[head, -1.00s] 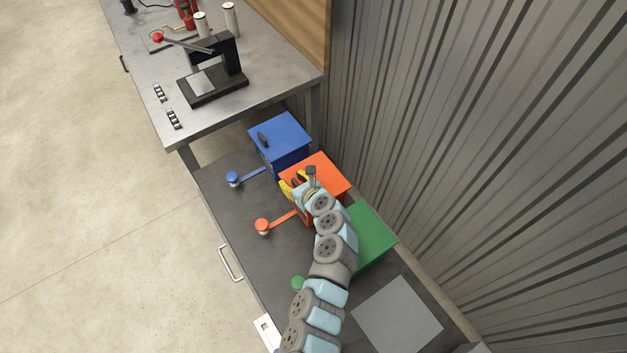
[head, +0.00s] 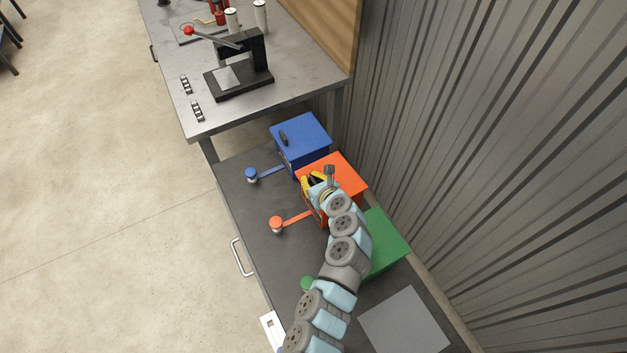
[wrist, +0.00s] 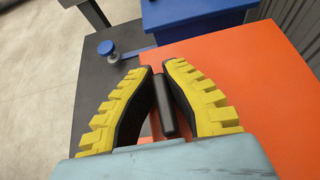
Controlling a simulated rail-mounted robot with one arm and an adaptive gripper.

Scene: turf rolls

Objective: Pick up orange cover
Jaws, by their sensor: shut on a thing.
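The orange cover (head: 350,175) is a box with a flat top, standing between a blue box and a green box on the dark bench. Its top also fills much of the wrist view (wrist: 245,75). My gripper (head: 311,183) is over the left part of its top. In the wrist view my yellow-padded gripper fingers (wrist: 158,78) are shut on the cover's black handle (wrist: 164,105), one on each side. The cover appears to rest on the bench; its lower part is largely hidden by my arm.
The blue box (head: 303,135) stands close behind the orange cover, and the green box (head: 388,245) close in front. Round blue (head: 251,174) and orange (head: 276,223) knobs on arms stick out to the left. A corrugated wall (head: 450,150) runs along the right.

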